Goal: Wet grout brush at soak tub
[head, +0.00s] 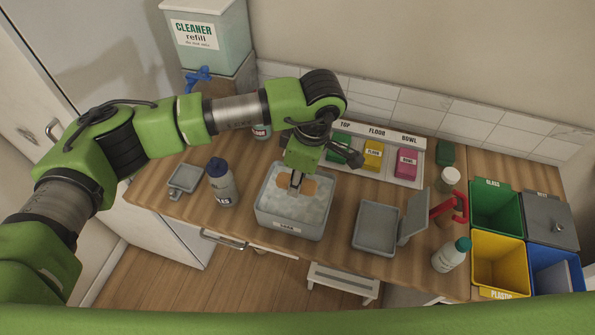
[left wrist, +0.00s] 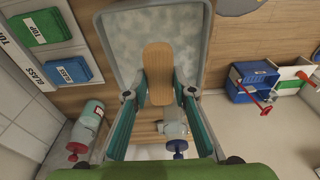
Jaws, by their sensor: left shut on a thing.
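The grout brush, a tan wooden block (head: 310,187), is at the far half of the grey soak tub (head: 287,228), over its pale, foamy-looking contents. My left gripper (head: 296,182) points down from above and is shut on the brush. In the left wrist view the brush (left wrist: 158,65) lies between the two fingers of the gripper (left wrist: 158,93), with the tub (left wrist: 103,30) behind it. The brush's underside is hidden, so I cannot tell whether it touches the liquid. My right gripper is not in view.
A dark-capped bottle (head: 221,187) stands left of the tub. A grey box (head: 376,226) with a raised lid is to the right. Coloured blocks sit in a labelled tray (head: 408,182) behind. A white bottle (head: 450,256) and sorting bins (head: 497,207) are far right.

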